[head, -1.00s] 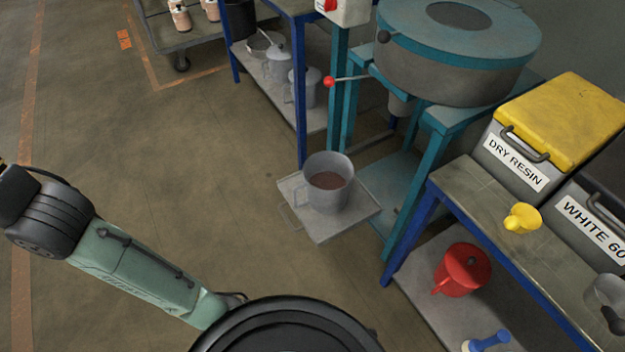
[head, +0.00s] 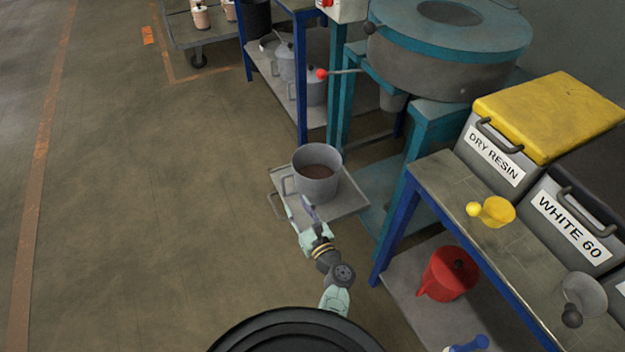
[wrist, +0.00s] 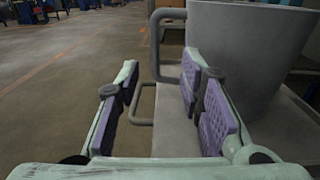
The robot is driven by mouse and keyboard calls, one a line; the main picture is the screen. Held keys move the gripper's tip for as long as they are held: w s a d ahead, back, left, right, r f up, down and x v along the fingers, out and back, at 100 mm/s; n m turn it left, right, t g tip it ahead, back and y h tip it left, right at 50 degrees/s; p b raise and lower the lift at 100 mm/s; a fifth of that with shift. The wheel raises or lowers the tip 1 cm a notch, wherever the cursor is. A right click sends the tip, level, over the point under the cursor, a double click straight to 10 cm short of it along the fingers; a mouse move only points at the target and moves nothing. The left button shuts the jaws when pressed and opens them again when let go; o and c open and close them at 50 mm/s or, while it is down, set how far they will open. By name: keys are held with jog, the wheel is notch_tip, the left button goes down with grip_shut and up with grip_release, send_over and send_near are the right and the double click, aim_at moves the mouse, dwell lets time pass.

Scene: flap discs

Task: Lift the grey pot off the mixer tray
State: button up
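The grey pot (head: 318,180) stands upright on the mixer tray (head: 345,205) in the head view, with brown contents inside. Its handle (head: 288,184) points left. My gripper (head: 308,210) is over the front part of the tray, just in front of the pot. In the wrist view, my gripper (wrist: 160,85) is open, with purple pads apart and nothing held. The pot wall (wrist: 245,55) is at the right, and the pot handle (wrist: 155,45) appears between the fingertips, seemingly ahead of them. The right fingers overlap part of the pot and handle.
The tray's wire loop (head: 277,205) sticks out at its left. The mixer drum (head: 445,70) and its frame are behind, with a red-knobbed lever (head: 322,74). A bench (head: 445,185) with bins is at right. Open floor (head: 150,220) lies left.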

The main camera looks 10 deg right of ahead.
aim_at(284, 186)
jog(key=x, duration=0.4)
jog(key=shift+w+a+r, duration=0.1)
jog(key=shift+w, duration=0.25)
jog(key=shift+a+p+x, duration=0.2)
jog(key=shift+p+x, duration=0.05)
jog(key=shift+x, duration=1.1)
jog(key=shift+a+p+x, duration=0.15)
jog(key=shift+p+x, duration=0.05)
jog(key=shift+x, duration=1.2)
jog(key=shift+s, duration=0.2)
jog(key=shift+c, duration=0.3)
grip_shut()
jog(key=shift+w+r, duration=0.1)
jog(key=shift+r, duration=0.1)
